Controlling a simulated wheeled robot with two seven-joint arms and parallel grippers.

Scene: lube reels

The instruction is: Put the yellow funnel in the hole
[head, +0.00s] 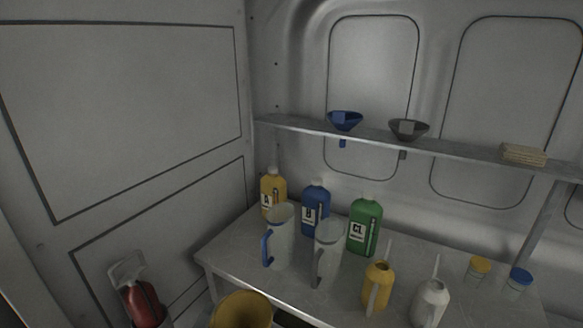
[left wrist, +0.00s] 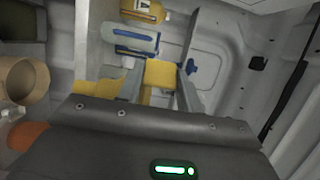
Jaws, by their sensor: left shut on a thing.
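The yellow funnel (head: 242,310) shows at the bottom edge of the head view, its wide mouth facing up, in front of the table; its lower part is cut off. In the left wrist view, my left gripper (left wrist: 160,84) is shut on a yellow part of the funnel (left wrist: 160,73) between its two fingers. A blue funnel (head: 345,120) and a grey funnel (head: 408,129) sit in the wall shelf (head: 285,125), their spouts hanging below it. I cannot make out an empty hole. My right gripper is not in view.
The table (head: 225,255) holds yellow (head: 272,190), blue (head: 316,208) and green (head: 364,225) bottles, clear jugs (head: 281,235), oil cans (head: 378,287) and small lidded jars (head: 480,268). A light stack (head: 524,154) lies on the shelf's right. The shelf's left end is clear.

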